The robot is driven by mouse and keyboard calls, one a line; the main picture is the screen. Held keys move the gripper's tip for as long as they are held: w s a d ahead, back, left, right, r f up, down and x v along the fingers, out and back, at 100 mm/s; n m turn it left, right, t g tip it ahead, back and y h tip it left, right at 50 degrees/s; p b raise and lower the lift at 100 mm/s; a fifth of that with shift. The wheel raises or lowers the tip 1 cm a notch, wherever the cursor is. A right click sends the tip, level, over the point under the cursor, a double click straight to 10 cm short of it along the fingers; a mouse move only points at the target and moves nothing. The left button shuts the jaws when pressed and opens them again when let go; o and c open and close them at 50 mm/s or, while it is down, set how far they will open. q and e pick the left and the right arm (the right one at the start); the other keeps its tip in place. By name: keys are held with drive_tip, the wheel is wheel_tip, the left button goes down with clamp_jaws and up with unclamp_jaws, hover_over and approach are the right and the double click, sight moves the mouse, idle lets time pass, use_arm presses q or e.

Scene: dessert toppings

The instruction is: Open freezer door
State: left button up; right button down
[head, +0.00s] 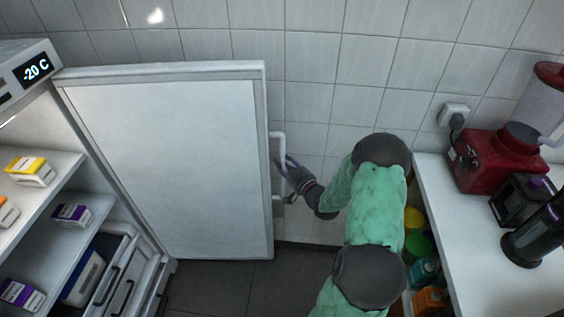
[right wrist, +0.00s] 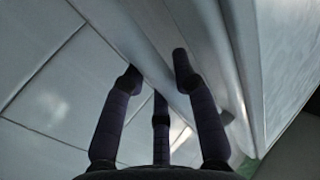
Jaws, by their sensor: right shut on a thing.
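The freezer door (head: 170,160) stands swung wide open to the right of the freezer body (head: 40,95), its inner face toward me. Its white handle (head: 278,150) is on the door's right edge, on the outer side. My right gripper (head: 284,170) is at this handle, shut on it. In the right wrist view, the dark fingers of my right gripper (right wrist: 158,75) reach to a pale bar and the door (right wrist: 275,60); the exact contact is hard to see. My left gripper is not in view.
Freezer shelves on the left hold a yellow-topped box (head: 30,171) and several purple-marked cartons. A white counter (head: 480,270) on the right carries a red blender (head: 495,160) and dark appliances. Bottles stand beneath it. A tiled wall is close behind the door.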

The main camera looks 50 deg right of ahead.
drive_tip(key=shift+a, duration=0.1)
drive_tip(key=c, duration=0.9)
unclamp_jaws()
drive_tip(key=shift+c, duration=0.2)
drive_tip(key=s+a, duration=0.2)
drive_tip(key=s, duration=0.9)
drive_tip(key=shift+s+a, duration=0.2)
drive_tip(key=shift+s, duration=0.15)
